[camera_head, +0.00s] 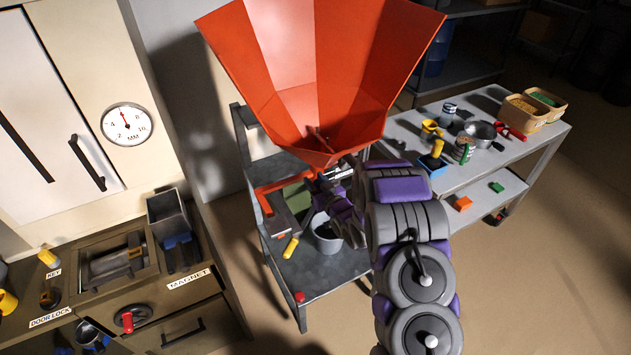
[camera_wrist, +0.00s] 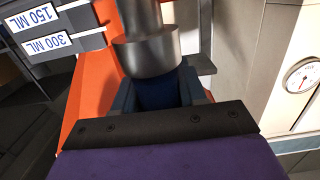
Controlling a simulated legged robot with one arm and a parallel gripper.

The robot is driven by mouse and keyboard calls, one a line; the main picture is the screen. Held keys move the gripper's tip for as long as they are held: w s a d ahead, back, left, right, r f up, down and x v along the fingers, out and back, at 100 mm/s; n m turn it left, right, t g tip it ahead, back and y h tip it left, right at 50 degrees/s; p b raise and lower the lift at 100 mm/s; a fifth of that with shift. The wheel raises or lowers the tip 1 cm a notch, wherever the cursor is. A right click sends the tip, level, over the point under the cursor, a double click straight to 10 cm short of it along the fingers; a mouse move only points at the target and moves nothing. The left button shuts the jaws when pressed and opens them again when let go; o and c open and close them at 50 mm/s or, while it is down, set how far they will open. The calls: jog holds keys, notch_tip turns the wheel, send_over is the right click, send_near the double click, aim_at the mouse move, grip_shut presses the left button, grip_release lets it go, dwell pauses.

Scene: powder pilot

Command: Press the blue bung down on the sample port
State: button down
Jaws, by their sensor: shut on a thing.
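In the wrist view, the dark blue bung (camera_wrist: 160,94) sits between the fingers of my gripper (camera_wrist: 160,85), which is shut on it. A metal cylinder with a wider collar, which looks like the sample port (camera_wrist: 147,54), lines up with the bung and meets its far end in the picture. I cannot tell whether the bung is seated in it or only touching. In the head view, my gripper (camera_head: 338,173) is just under the orange hopper's lower end. The bung and port cannot be made out there.
The orange hopper (camera_head: 330,75) hangs close above my arm. Below are a grey stand (camera_head: 325,275) and a bucket (camera_head: 327,238). A side table (camera_head: 480,175) at right holds cups, a pan and baskets. A cabinet with a dial (camera_head: 127,124) stands at left. Volume labels (camera_wrist: 47,44) show beside the port.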

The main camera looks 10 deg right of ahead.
jog(key=shift+f, duration=0.4)
jog(key=c, duration=0.5)
grip_release()
jog(key=shift+c, duration=0.2)
jog(key=p+v, duration=0.4)
jog(key=v, duration=1.3)
jog(key=shift+s, duration=0.2)
jog(key=shift+w+d+r, duration=0.1)
